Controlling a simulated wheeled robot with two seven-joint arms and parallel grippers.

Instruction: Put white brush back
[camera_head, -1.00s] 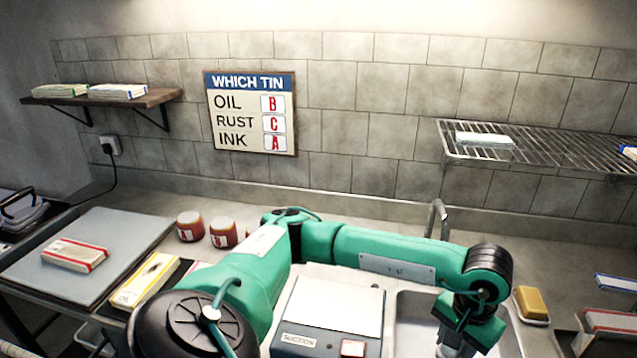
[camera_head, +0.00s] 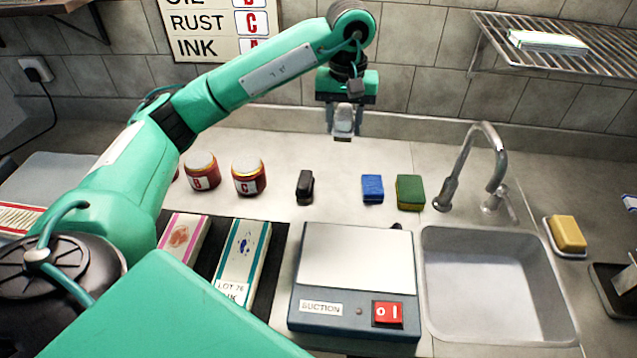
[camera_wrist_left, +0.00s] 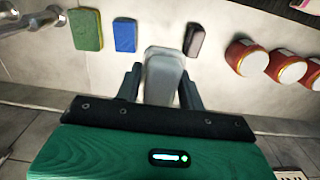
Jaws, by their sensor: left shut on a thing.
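My left gripper (camera_head: 343,120) is shut on a pale, whitish block-like thing, which looks like the white brush (camera_head: 344,122). It holds it pointing down, above the back of the counter near the wall. In the left wrist view the white brush (camera_wrist_left: 163,75) sits between the two dark fingers (camera_wrist_left: 160,85). A green and yellow block (camera_head: 410,192) stands right of the blue one. My right gripper is not in view.
Red jars (camera_head: 248,176) stand left of the black block. A suction box (camera_head: 354,275) is in front, with a sink (camera_head: 490,280) and tap (camera_head: 490,165) to the right. Several cloth packs (camera_head: 245,262) lie at left. A wire shelf (camera_head: 560,70) hangs at upper right.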

